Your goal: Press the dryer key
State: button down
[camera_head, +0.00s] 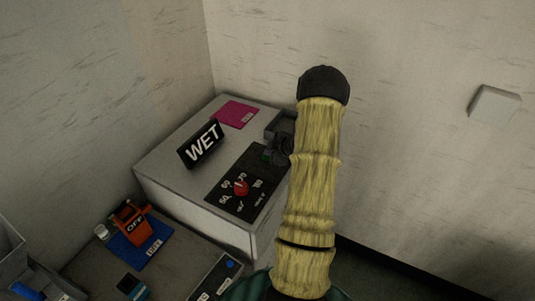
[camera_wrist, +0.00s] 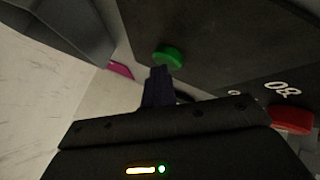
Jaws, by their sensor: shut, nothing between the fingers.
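A black control panel (camera_head: 258,192) lies on the white cabinet top. It carries a red knob (camera_head: 241,187) ringed by white numbers and, at its far end, a green key (camera_head: 266,155). In the wrist view the round green key (camera_wrist: 168,54) stands out from the dark panel, and the red knob (camera_wrist: 291,119) is at the right. My gripper (camera_wrist: 158,74) is shut and empty, its dark fingertips right at the lower edge of the green key. I cannot tell whether they touch it. In the head view my gripper (camera_head: 277,150) is small and dark beside the key, partly behind my arm.
Walls close in behind; a wall box (camera_head: 494,103) is at right.

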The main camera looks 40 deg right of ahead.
jog(key=shift+s+a+f, duration=0.15)
jog(key=shift+s+f, duration=0.15)
jog(key=shift+f, duration=0.35)
jog(key=shift+r+p, duration=0.25)
jog(key=shift+p, duration=0.05)
jog(key=shift+w+d+r+p, duration=0.1)
jog(key=shift+w+r+p, duration=0.05)
jog(key=shift+r+p, duration=0.35)
jog(key=shift+w+d+r+p, duration=0.1)
jog(key=shift+r+p, duration=0.35)
notch_tip(320, 180, up, 4)
jog(key=p, duration=0.3)
jog(key=shift+w+r+p, duration=0.1)
jog(key=shift+r+p, duration=0.1)
jog(key=shift+p, duration=0.1)
dwell(0.5)
